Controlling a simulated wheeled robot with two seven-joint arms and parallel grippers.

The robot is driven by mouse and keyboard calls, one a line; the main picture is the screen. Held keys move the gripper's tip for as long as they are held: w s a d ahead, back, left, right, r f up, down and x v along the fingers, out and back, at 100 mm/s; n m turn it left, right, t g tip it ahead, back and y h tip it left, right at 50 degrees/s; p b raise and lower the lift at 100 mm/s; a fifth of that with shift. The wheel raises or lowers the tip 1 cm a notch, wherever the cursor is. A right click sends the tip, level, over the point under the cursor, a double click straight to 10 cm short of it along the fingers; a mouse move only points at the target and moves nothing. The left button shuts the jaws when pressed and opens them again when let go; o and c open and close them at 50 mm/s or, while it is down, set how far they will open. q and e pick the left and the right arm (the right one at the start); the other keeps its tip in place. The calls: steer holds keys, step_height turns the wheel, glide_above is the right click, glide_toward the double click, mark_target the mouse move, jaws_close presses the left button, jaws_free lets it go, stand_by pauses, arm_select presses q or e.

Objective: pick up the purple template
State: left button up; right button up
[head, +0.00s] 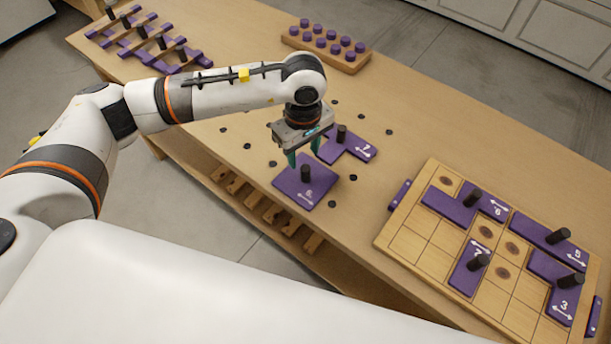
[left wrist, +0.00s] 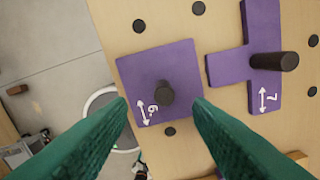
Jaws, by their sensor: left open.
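A square purple template (head: 294,191) with a dark upright peg (head: 305,173) and a white number and arrow lies flat on the bench. It also shows in the left wrist view (left wrist: 139,68), with its peg (left wrist: 164,92) seen nearly end-on. My left gripper (head: 304,156) has green fingers and is open and empty above this template. In the left wrist view the peg lies in the gap between the fingertips (left wrist: 161,106). A second purple template (head: 333,150), marked 7, lies just beside it with its own peg; it also shows in the left wrist view (left wrist: 231,65). My right gripper is out of view.
A wooden grid board (head: 406,244) at the right carries several numbered purple pieces with pegs. A wooden block with purple knobs (head: 342,59) and a rack of purple pieces (head: 140,42) stand toward the back. Small dark holes dot the bench (head: 240,150).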

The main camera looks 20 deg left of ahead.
mark_target(306, 168)
arm_select(q)
step_height(306, 168, down, 3)
steer(key=shift+f, duration=0.1)
steer(key=f, duration=0.1)
steer(key=f+p, duration=0.2)
steer(key=f, duration=0.1)
steer(key=shift+d, duration=0.25)
steer(key=shift+w+f, duration=0.1)
steer(key=shift+f, duration=0.5)
jaws_close()
